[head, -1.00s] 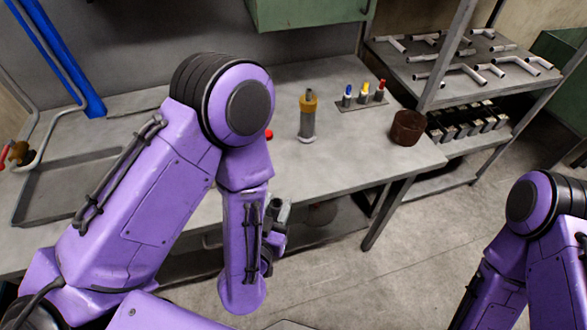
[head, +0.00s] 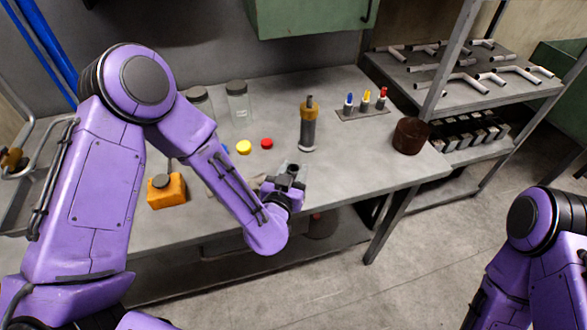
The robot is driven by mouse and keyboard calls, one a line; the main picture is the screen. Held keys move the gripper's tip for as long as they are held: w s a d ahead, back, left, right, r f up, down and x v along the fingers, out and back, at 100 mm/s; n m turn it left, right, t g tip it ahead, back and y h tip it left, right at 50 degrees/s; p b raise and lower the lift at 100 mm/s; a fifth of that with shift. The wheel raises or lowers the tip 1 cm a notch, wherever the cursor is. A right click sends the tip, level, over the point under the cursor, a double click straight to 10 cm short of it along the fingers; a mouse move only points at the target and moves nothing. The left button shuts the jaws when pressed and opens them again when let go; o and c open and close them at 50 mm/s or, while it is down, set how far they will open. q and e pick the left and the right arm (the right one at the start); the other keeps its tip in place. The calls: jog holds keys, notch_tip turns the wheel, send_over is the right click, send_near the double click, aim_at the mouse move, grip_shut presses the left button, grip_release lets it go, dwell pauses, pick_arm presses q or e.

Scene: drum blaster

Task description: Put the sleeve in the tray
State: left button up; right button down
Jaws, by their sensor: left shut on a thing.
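My left gripper (head: 283,187) is over the front part of the bench and shut on a short grey tube, which looks like the sleeve (head: 292,170). The tube's dark open end faces up. The fingers are small and partly hidden by the wrist. The grey metal tray (head: 14,212) is at the far left of the bench, mostly hidden behind my left arm. My right arm shows at the lower right, but its gripper is out of the frame.
An orange container (head: 167,191), glass jars (head: 238,103), yellow and red caps (head: 244,147), an amber-topped cylinder (head: 308,125), coloured small bottles (head: 365,102) and a brown pot (head: 409,136) stand on the bench (head: 345,165). A shelf rack is at the right.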

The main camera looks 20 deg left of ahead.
pick_arm(q)
jog(key=shift+s+d+f+b, duration=0.1)
jog(key=shift+b, duration=0.2)
jog(key=o, duration=1.1)
